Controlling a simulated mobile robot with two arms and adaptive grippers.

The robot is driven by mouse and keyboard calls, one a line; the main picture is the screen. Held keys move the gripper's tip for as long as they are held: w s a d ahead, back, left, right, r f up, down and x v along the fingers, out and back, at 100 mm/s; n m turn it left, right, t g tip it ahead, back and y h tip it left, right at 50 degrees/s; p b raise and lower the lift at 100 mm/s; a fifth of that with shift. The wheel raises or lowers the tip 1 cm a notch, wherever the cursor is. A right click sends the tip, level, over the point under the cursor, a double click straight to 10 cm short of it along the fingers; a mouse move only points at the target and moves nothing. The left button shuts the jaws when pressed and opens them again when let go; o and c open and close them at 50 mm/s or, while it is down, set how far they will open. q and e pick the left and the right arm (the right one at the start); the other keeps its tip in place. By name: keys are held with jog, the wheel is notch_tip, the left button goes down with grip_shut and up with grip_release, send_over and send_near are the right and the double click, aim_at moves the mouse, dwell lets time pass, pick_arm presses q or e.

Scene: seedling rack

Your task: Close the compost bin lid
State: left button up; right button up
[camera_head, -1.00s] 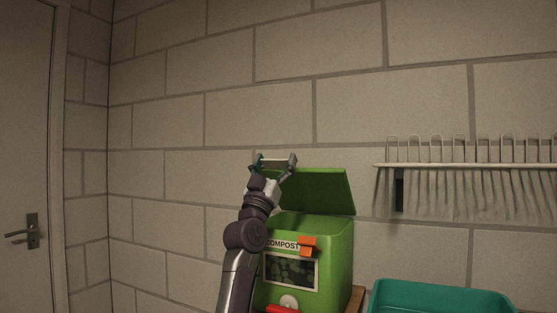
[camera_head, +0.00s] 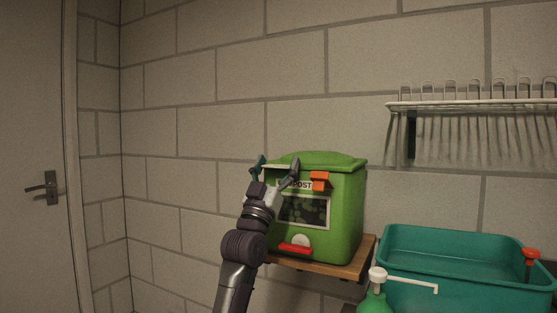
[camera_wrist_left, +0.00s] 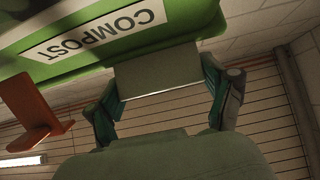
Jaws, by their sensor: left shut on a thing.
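The green compost bin (camera_head: 345,215) stands on a wooden shelf, with a dark front window and a partly covered COMPOST label (camera_head: 302,185). Its green lid (camera_head: 325,160) lies low across the top; whether its front edge touches the rim is hard to tell. My left gripper (camera_head: 278,165) is at the lid's front edge, its fingers either side of a pale flat tab. In the left wrist view the gripper (camera_wrist_left: 160,88) is shut on this grey lid tab (camera_wrist_left: 160,72), next to the COMPOST label. My right gripper is not in view.
An orange piece (camera_head: 320,181) sticks out from the bin's upper front, and a red handle (camera_head: 296,248) lower down. The wooden shelf (camera_head: 352,268) ends just right of the bin. A teal tub (camera_head: 450,292) and green pump bottle (camera_head: 372,302) stand at right, below a wire rack (camera_head: 470,105).

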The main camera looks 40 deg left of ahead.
pick_arm(q)
jog(key=shift+w+d+f, duration=0.15)
jog(key=shift+w+f, duration=0.2)
jog(key=shift+f, duration=0.45)
jog(key=o, duration=1.4)
jog(key=shift+s, duration=0.1)
jog(key=shift+c, duration=0.2)
jog(key=shift+o, duration=1)
jog(key=shift+s+r, duration=0.15)
jog(key=shift+r, duration=0.05)
jog(key=shift+s, duration=0.1)
jog(key=v, duration=1.1)
jog(key=shift+s+f, duration=0.25)
jog(key=shift+f, duration=0.1)
